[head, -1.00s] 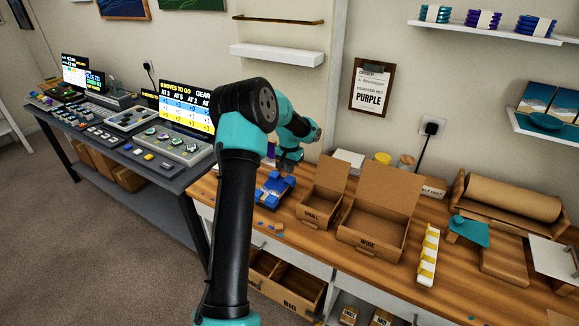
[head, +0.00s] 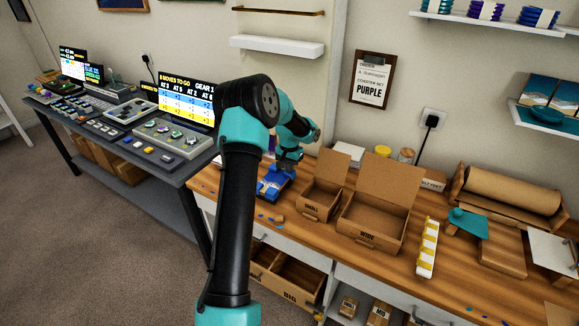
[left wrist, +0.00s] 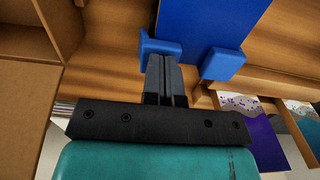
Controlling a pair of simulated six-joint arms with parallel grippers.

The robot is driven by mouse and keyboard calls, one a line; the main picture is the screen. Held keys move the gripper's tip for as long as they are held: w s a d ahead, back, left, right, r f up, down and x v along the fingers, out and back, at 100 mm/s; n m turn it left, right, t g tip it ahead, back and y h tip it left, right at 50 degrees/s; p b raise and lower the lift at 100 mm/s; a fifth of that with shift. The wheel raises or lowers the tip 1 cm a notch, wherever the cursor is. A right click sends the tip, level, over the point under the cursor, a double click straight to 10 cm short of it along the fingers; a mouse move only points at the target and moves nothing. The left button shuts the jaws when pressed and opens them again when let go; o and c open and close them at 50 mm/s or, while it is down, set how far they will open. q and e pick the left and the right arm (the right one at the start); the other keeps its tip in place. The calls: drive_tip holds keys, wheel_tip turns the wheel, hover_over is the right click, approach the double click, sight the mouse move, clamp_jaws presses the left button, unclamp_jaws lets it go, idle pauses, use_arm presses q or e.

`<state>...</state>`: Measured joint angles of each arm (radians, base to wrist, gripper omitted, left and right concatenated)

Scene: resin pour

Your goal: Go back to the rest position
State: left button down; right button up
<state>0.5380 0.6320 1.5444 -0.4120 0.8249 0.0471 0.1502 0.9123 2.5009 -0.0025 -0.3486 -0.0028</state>
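My left arm rises through the middle of the head view and bends down to the wooden bench. My left gripper (head: 284,173) is there, just over a blue stand (head: 270,188), which it partly hides. In the left wrist view the two grey fingers of the left gripper (left wrist: 161,60) lie side by side, shut, with nothing seen between them. Their tips are close to one blue corner block of the stand (left wrist: 222,64); whether they touch it I cannot tell. A flat blue panel (left wrist: 208,25) lies between the corner blocks. My right gripper is not in view.
An open small box (head: 318,207) and an open wide box (head: 368,237) stand right of the blue stand. A white and yellow rack (head: 427,250) is further right. Small blue bits (head: 266,219) lie at the bench front. A control desk (head: 160,171) stands at left.

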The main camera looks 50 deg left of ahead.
use_arm(q)
drive_tip(key=shift+s+a, duration=0.2)
drive_tip(key=shift+s, duration=0.1)
idle(1.4)
wheel_tip(320, 180, up, 8)
idle(1.0)
